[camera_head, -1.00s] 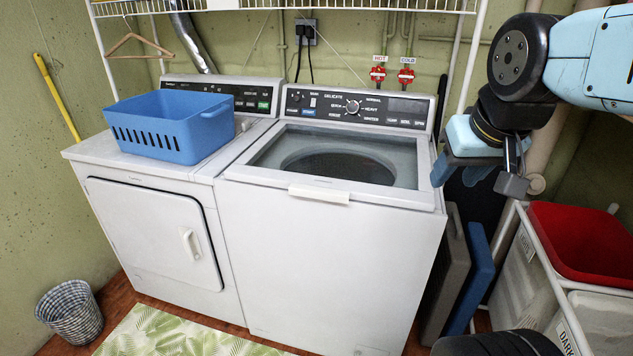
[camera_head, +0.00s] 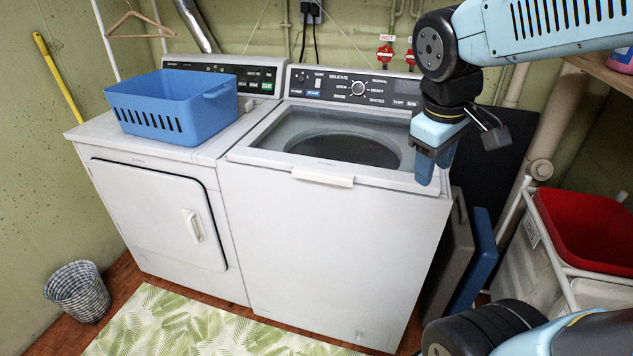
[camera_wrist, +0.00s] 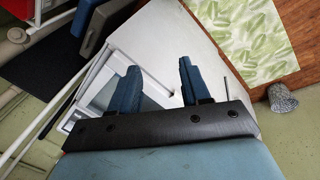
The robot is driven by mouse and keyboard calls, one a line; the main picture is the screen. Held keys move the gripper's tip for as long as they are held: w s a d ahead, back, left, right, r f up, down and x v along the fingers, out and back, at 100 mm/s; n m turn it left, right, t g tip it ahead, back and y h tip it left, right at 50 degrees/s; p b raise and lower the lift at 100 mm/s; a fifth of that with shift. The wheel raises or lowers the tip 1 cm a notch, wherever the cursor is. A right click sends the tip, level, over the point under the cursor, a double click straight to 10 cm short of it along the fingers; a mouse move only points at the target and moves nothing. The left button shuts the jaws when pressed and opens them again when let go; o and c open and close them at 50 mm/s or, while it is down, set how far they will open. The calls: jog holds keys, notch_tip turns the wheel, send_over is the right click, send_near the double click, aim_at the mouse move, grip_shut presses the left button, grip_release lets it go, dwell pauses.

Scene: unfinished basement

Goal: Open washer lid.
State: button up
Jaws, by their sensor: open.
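The white top-loading washer (camera_head: 325,245) stands right of the dryer. Its lid (camera_head: 290,128) is down, a glass panel in a white frame, with the drum opening showing through it. The lid's white handle (camera_head: 322,177) is at the front edge. My gripper (camera_head: 433,166) points down at the washer's right front corner, right of the handle and apart from it. In the wrist view, my gripper (camera_wrist: 157,86) shows two blue fingers spread with nothing between them. The white washer (camera_wrist: 170,40) lies beyond them there.
A blue basket (camera_head: 175,108) sits on the dryer (camera_head: 155,205). A red bin (camera_head: 590,232) in a white frame and leaning flat panels (camera_head: 470,260) stand right of the washer. A leaf-patterned rug (camera_head: 200,325) and a checkered wastebasket (camera_head: 78,290) are on the floor.

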jog(key=w+a+f+n+g+h, duration=0.25)
jog(key=w+f+n+h, duration=0.2)
jog(key=n, duration=0.45)
jog(key=n+t+h, duration=0.6)
jog(key=n+t, duration=0.7)
jog(key=n, duration=1.7)
send_near(322, 180)
jog(key=x, duration=0.7)
jog(key=shift+w+d, duration=0.2)
jog(key=shift+w, duration=0.15)
jog(key=shift+t, duration=0.25)
jog(key=shift+s, duration=0.1)
grip_shut()
